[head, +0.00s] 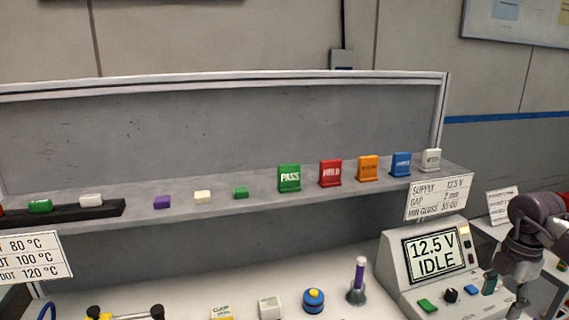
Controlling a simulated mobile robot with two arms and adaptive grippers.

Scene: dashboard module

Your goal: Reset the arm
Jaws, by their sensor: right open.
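My right arm comes in at the right edge. Its gripper (514,292) points down, open, in front of the right side of the grey supply console (392,270). I see nothing between its fingers, though the tips are small and near the bottom edge. The console's screen reads "12.5 V IDLE". I cannot tell whether the gripper touches the console. My left gripper is not in view.
A shelf (330,198) holds a green PASS tag (289,178), other coloured tags and small blocks. A side table (490,232) is at right.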

